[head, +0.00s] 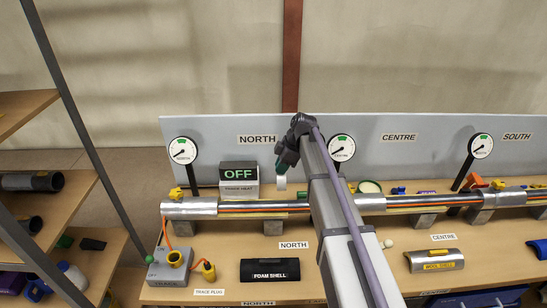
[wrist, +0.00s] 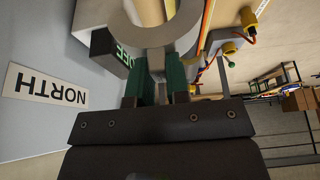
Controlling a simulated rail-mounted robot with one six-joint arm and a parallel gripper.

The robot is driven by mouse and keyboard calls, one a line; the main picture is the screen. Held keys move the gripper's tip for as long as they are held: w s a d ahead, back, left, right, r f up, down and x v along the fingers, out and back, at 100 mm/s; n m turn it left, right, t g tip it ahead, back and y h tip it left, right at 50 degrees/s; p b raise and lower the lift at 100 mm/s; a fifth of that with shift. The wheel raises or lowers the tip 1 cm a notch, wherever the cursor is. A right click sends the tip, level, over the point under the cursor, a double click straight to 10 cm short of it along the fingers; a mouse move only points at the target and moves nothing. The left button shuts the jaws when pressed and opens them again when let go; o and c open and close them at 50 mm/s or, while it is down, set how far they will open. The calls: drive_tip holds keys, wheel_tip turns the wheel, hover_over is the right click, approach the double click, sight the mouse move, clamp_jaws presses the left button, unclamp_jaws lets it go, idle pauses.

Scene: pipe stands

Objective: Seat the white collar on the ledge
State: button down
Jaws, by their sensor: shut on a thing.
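My gripper (head: 284,165) hangs over the NORTH part of the bench, beside the OFF box. In the wrist view its green fingers (wrist: 161,80) are shut on the white collar (wrist: 158,38), a pale open ring. In the head view only a small pale piece of the collar (head: 282,183) shows below the fingers. A narrow wooden ledge (head: 300,187) runs along the back panel behind the pipe. The collar appears above the ledge and pipe; I cannot tell whether it touches either. My arm hides part of the ledge and pipe.
The OFF box (head: 239,175) stands close left of my gripper. The silver pipe (head: 190,208) crosses in front on grey supports. A NORTH gauge (head: 183,151) and a CENTRE gauge (head: 342,148) stand at the back panel. A black foam shell (head: 270,270) lies on the front of the bench.

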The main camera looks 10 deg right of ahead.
drive_tip(key=s, duration=0.1)
drive_tip(key=s+r, duration=0.1)
drive_tip(key=s, duration=0.1)
drive_tip(key=s+r, duration=0.1)
drive_tip(key=s, duration=0.1)
drive_tip(key=shift+a, duration=0.2)
wheel_tip(320, 180, down, 9)
drive_tip(key=b, duration=0.9)
drive_tip(key=shift+f, duration=0.15)
drive_tip(key=shift+f+b, duration=0.35)
drive_tip(key=shift+b, duration=0.2)
drive_tip(key=c, duration=1)
unclamp_jaws()
drive_tip(key=shift+r, duration=0.15)
